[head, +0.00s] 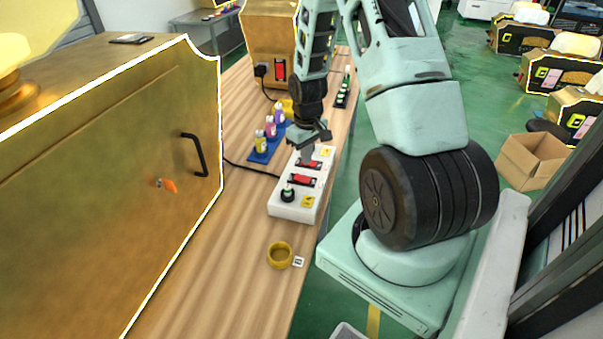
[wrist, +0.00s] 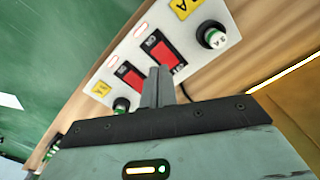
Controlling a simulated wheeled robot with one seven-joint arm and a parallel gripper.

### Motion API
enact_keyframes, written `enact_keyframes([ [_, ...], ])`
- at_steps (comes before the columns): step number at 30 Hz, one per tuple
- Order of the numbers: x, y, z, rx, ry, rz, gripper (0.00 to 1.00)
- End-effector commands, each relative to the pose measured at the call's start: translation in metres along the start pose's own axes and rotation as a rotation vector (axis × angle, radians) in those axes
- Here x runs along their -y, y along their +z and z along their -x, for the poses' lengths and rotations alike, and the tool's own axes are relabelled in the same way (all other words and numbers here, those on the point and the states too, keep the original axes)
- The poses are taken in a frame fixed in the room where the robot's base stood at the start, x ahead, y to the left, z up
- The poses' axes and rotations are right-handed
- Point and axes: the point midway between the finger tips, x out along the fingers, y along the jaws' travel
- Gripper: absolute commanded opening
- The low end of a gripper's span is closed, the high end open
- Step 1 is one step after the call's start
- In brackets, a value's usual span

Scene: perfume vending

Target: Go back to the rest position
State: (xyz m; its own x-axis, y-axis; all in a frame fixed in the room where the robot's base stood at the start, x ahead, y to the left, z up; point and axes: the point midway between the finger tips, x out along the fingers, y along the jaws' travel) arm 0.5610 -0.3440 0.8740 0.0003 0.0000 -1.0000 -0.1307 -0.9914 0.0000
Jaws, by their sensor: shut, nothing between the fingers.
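My gripper (head: 307,158) points down over the far half of the white control box (head: 283,208) on the wooden table. In the wrist view my gripper (wrist: 158,72) shows its narrow fingers together with nothing between them. The fingertips lie close over the box, beside a red rocker switch (wrist: 163,52); I cannot tell if they touch it. A second red switch (head: 301,180) and a black knob (head: 288,194) are on the near half of the box. My arm reaches in from the right.
A large gold cabinet (head: 120,150) with a black handle stands at the left. A yellow ring (head: 280,254) lies on the near table. An open cardboard box (head: 531,160) is on the green floor at right.

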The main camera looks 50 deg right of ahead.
Motion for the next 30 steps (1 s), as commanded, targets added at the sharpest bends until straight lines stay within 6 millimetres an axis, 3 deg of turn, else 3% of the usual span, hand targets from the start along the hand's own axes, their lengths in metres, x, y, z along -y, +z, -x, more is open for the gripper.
enact_keyframes([
  [2,0.000,0.000,0.007,0.000,0.000,0.000,0.00],
  [21,0.003,-0.001,0.007,-0.001,-0.001,0.004,0.00],
  [23,0.014,-0.005,0.013,-0.005,-0.003,0.021,0.00],
  [26,0.052,-0.014,0.033,-0.014,-0.012,0.075,0.00],
  [30,0.138,-0.015,0.075,-0.027,-0.033,0.196,0.00],
])
